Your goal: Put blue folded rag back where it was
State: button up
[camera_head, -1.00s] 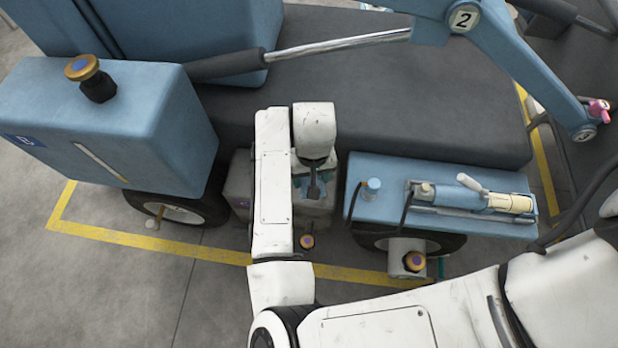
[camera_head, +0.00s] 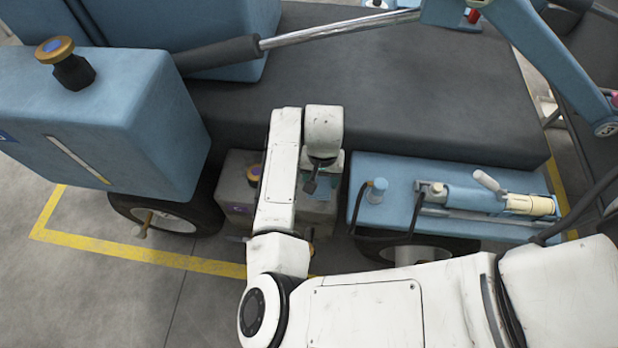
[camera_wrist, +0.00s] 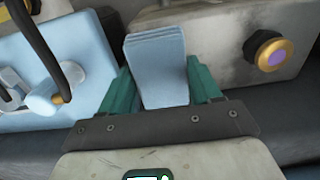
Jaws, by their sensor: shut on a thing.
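The blue folded rag (camera_wrist: 157,70) shows in the wrist view as a pale blue stack with its folded layers at the top edge. My gripper (camera_wrist: 160,88) has its green fingers on either side of the rag and is shut on it. In the head view, my gripper (camera_head: 322,180) is over the grey box (camera_head: 236,190), left of the low blue box with the pump. The rag is hidden there behind my wrist. I cannot tell whether the rag touches a surface beneath it.
The low blue box (camera_head: 365,225) carries a hose, a cap and a pump cylinder (camera_head: 480,197). A gold and purple knob (camera_wrist: 268,52) sits on the grey box. A large blue tank (camera_head: 110,120) stands left. A dark grey deck (camera_head: 370,85) lies behind my gripper.

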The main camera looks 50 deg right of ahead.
jog(key=w+f, duration=0.2)
jog(key=w+d+f+b, duration=0.1)
jog(key=w+f, duration=0.1)
jog(key=w+d+f+b, duration=0.1)
jog(key=f, duration=0.1)
jog(key=shift+w+d+f, duration=0.1)
jog(key=shift+w+f, duration=0.15)
jog(key=shift+w, duration=0.15)
jog(key=shift+f+b, duration=0.75)
jog(key=shift+f, duration=0.8)
jog(key=shift+f, duration=0.1)
jog(key=o, duration=0.9)
notch_tip(320, 180, up, 12)
jog(key=p, duration=0.3)
jog(key=shift+w+d, duration=0.1)
jog(key=shift+d, duration=0.05)
